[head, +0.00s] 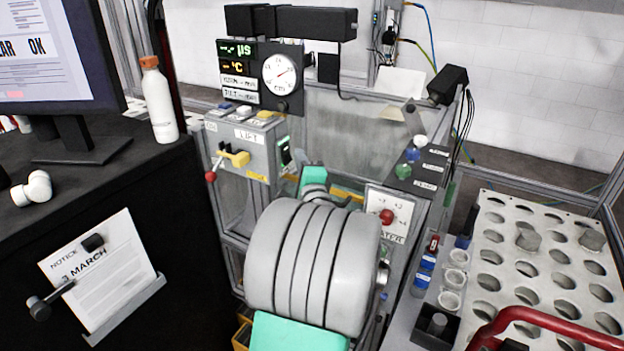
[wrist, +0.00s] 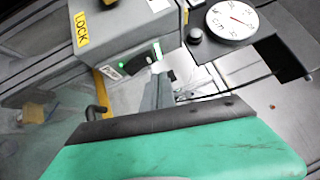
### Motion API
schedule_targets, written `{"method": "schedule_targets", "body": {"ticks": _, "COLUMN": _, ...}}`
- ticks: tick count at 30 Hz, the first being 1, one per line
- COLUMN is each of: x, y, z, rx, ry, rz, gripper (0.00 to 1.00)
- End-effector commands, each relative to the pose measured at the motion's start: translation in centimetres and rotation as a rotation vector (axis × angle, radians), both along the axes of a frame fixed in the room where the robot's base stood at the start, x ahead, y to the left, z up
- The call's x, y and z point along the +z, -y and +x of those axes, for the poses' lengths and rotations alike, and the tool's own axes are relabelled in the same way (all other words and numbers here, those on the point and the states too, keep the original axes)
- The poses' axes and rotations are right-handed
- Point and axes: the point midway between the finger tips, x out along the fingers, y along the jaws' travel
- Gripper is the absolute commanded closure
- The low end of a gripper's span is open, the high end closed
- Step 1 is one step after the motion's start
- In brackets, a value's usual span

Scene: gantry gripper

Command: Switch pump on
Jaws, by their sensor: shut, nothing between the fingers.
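The pump switch (wrist: 140,60) appears as a small dark part on the side of the grey control box (wrist: 125,25), with green lights beside it and a small white label that is too small to read surely. In the head view the same side of the box (head: 243,143) shows a dark patch with a green glow. My gripper (wrist: 160,82) is shut and empty, its tip just below and in front of the switch. I cannot tell whether it touches. In the head view my arm hides most of the gripper.
A panel with a red knob (head: 386,217) is to the right. A perforated rack (head: 545,260) and red tube (head: 540,318) fill the right.

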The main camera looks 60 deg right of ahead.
Motion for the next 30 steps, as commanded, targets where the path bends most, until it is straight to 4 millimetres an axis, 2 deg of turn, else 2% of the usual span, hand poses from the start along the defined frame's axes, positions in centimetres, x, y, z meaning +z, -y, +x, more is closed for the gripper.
{"method": "schedule_targets", "body": {"ticks": 1, "x": -0.5, "y": -0.3, "z": -0.8, "rx": 0.002, "ry": 0.001, "rz": -0.003, "gripper": 1.0}}
{"method": "schedule_targets", "body": {"ticks": 9, "x": -0.2, "y": -4.6, "z": -6.0, "rx": -0.006, "ry": 0.0, "rz": -0.001, "gripper": 1.0}}
{"method": "schedule_targets", "body": {"ticks": 12, "x": -0.1, "y": -5.6, "z": -7.3, "rx": -0.008, "ry": 0.001, "rz": -0.002, "gripper": 1.0}}
{"method": "schedule_targets", "body": {"ticks": 18, "x": 0.0, "y": -6.7, "z": -8.0, "rx": -0.002, "ry": 0.0, "rz": -0.001, "gripper": 1.0}}
{"method": "schedule_targets", "body": {"ticks": 30, "x": -0.1, "y": -7.0, "z": -7.4, "rx": 0.012, "ry": -0.013, "rz": -0.003, "gripper": 1.0}}
